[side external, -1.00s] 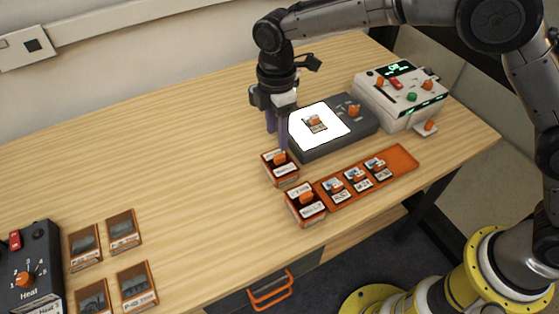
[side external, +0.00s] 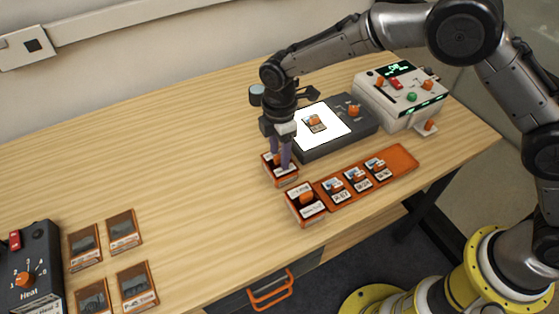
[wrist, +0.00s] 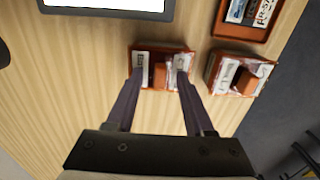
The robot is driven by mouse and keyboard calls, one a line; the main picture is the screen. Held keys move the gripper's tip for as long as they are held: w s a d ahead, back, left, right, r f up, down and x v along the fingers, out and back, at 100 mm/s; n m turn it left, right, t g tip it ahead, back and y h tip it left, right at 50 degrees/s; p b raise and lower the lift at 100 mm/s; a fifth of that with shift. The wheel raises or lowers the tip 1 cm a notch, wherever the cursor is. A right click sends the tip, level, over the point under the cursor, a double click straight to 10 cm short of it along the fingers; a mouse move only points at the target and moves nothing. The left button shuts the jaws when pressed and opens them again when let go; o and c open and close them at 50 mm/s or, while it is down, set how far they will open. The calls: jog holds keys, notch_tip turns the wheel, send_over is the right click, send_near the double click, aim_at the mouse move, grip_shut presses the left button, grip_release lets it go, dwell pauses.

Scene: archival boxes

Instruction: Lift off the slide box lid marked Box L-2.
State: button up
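Two small orange slide boxes with white-labelled lids and orange knobs stand on the table. My gripper (side external: 281,166) points down at the lid of the farther box (side external: 285,181). In the wrist view this box (wrist: 145,82) lies under my gripper (wrist: 160,82). The fingers are apart, one on each side of its orange knob (wrist: 159,76), with gaps showing. Whether the tips touch the lid cannot be told. The nearer box (side external: 306,212) also shows in the wrist view (wrist: 232,85), right of the fingers. The lid markings are too small to read, so I cannot tell which is Box L-2.
An orange tray (side external: 402,159) with several slides adjoins the nearer box. A light table (side external: 326,143) with a lit panel stands close behind the farther box. A white control unit (side external: 398,95) is at right, a heater box (side external: 30,275) at left. The middle-left table is clear.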

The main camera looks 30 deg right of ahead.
grip_shut()
jog(key=shift+r, duration=0.1)
